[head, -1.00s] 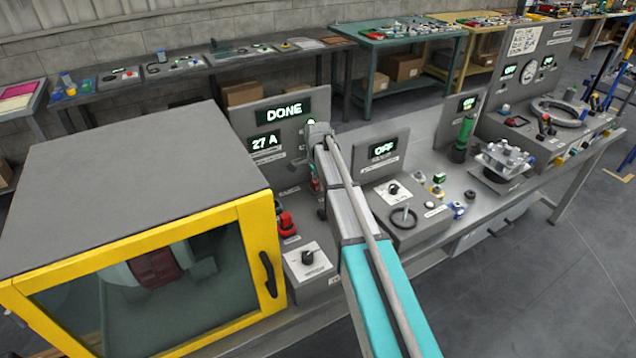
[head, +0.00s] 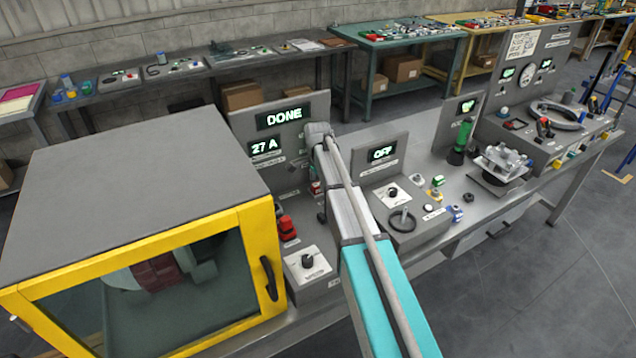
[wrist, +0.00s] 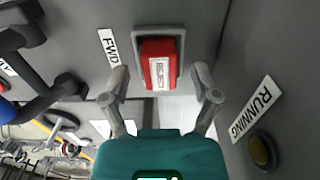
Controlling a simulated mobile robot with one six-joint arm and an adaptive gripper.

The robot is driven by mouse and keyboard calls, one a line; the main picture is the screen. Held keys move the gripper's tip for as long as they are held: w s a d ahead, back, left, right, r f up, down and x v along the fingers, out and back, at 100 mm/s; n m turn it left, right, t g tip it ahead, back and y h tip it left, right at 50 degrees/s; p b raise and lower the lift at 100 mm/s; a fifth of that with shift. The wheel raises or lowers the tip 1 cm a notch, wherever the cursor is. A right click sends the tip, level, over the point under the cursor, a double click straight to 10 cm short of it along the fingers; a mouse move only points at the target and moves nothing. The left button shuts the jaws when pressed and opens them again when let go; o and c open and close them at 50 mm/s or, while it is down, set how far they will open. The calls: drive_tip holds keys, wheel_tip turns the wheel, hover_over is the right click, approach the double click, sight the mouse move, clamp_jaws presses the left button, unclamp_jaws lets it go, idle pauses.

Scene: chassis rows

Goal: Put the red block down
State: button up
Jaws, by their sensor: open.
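The red block (wrist: 160,66) bears a white label reading RESET and sits in a grey frame on a grey panel in the wrist view. My gripper (wrist: 160,86) is open, with one finger on each side of the block's lower end. There is a visible gap to each finger, so it does not hold the block. In the head view my gripper is mostly hidden behind my arm, close to the panel with the DONE display (head: 284,116). A small red part (head: 315,187) shows beside it there; I cannot tell if it is the same block.
A FWD label (wrist: 109,47) is left of the block, and a RUNNING label (wrist: 255,108) with a yellow lamp (wrist: 262,152) is right. A black-handled part (wrist: 38,62) stands close on the left. A yellow-framed enclosure (head: 240,215) flanks my arm in the head view.

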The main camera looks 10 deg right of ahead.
sight(318, 184)
wheel_tip(318, 184, up, 11)
drive_tip(key=p, duration=1)
idle(0.7)
drive_tip(key=s+n, duration=1.4)
drive_tip(key=s, duration=1.5)
drive_tip(key=shift+f+b, duration=0.55)
drive_tip(key=shift+f, duration=0.25)
